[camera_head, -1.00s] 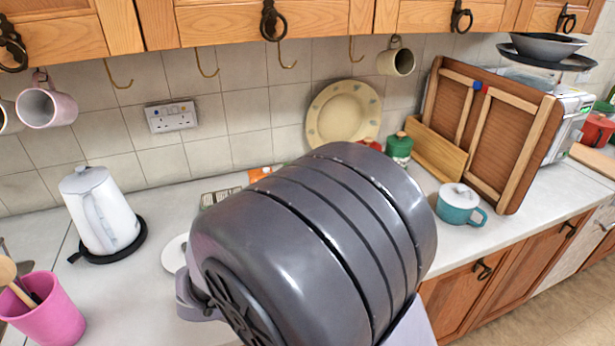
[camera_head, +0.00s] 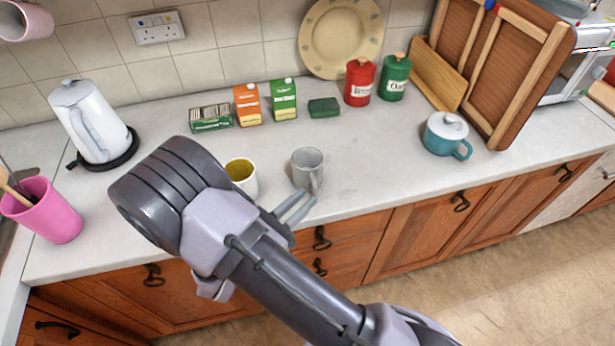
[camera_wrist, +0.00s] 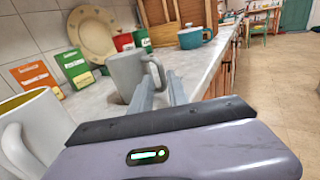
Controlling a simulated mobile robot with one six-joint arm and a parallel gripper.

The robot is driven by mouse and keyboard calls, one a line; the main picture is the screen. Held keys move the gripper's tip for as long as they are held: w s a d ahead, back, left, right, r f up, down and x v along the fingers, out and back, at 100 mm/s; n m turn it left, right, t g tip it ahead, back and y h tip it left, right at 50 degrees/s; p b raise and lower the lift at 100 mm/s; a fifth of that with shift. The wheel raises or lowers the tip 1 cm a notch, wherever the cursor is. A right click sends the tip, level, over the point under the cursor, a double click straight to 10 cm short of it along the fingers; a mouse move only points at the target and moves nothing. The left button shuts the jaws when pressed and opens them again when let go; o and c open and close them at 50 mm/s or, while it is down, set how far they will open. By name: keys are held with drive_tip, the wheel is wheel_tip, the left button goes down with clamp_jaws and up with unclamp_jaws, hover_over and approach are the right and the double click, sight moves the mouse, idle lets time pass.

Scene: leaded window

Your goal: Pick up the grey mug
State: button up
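The grey mug (camera_head: 306,168) stands upright on the counter, right of a white mug (camera_head: 248,184) with a yellow-olive inside. In the wrist view the grey mug (camera_wrist: 123,72) is ahead of my gripper (camera_wrist: 160,82), its handle toward the right. My gripper (camera_head: 304,203) is low at the counter's front edge, on the handle side of the mug. Its two fingers are apart with nothing held. In the wrist view the handle shows between the fingertips; I cannot tell whether they reach around it or touch it.
The white mug (camera_wrist: 38,125) is close at the left in the wrist view. Cartons (camera_head: 284,100), a green block (camera_head: 324,107) and canisters (camera_head: 360,83) stand behind. A teal pot (camera_head: 446,136) is to the right, with clear counter (camera_head: 385,150) between.

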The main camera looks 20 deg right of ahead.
sight(315, 193)
drive_tip(key=b+x, duration=0.1)
drive_tip(key=x, duration=0.3)
drive_tip(key=shift+d+f, duration=0.2)
drive_tip(key=shift+d, duration=0.05)
drive_tip(key=shift+s+r, duration=0.1)
clamp_jaws()
idle(0.9)
